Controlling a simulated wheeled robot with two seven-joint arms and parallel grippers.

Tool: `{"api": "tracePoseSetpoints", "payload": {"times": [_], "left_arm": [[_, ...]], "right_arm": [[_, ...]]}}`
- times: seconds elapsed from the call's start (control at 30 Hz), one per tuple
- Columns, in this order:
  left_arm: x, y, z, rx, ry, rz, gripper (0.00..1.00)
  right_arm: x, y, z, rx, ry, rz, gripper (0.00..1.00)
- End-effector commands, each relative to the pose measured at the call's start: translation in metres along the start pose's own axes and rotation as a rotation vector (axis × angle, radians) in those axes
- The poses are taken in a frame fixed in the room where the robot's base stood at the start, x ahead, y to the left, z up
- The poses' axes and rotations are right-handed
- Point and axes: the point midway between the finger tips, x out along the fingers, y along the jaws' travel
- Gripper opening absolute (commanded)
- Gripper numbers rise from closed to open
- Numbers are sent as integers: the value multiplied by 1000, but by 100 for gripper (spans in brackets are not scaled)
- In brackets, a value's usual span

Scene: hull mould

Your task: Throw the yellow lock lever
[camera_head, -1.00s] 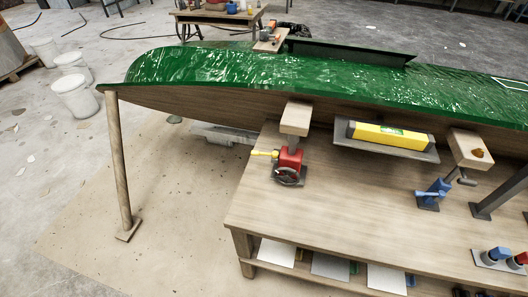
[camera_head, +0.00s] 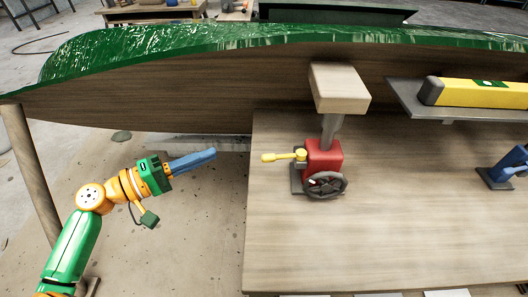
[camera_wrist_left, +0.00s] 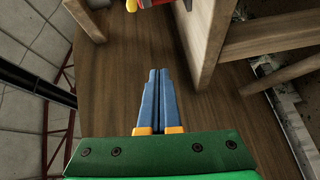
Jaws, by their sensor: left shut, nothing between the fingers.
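The yellow lock lever (camera_head: 282,157) sticks out to the left from the red jack (camera_head: 322,160), which stands on the wooden bench with a dark handwheel (camera_head: 326,185) on its front. The jack's wooden pad is up against the hull's side. My left gripper (camera_head: 213,152) is shut and empty, its blue fingers pointing right, left of the lever and apart from it. In the left wrist view the shut fingers (camera_wrist_left: 158,75) point up the picture. The lever's yellow end (camera_wrist_left: 131,5) and the red jack (camera_wrist_left: 148,3) show at the top edge. My right gripper is not in view.
The green-topped wooden hull (camera_head: 180,85) spans the back above the bench (camera_head: 400,240). A yellow level (camera_head: 475,93) lies on a grey shelf at right. A blue jack (camera_head: 505,168) stands farther right. A wooden post (camera_head: 30,165) is at left.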

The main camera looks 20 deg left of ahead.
Motion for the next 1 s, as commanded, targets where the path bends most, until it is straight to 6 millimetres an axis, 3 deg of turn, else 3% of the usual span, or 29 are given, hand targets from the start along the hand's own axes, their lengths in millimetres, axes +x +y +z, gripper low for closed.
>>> {"api": "tracePoseSetpoints", "payload": {"times": [0.03, 0.17, 0.63, 0.8, 1.0], "left_arm": [[0, 9, 8, 7, -34, 42, 0], [8, 28, 14, 5, -65, 80, 0], [100, 37, 18, 3, -59, 78, 0], [90, 34, 42, -1, -60, 73, 0], [85, 32, 54, 0, -58, 74, 0]], "right_arm": [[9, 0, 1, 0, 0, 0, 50], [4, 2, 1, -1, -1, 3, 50], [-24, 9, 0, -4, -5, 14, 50], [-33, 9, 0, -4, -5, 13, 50], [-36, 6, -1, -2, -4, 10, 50]]}}
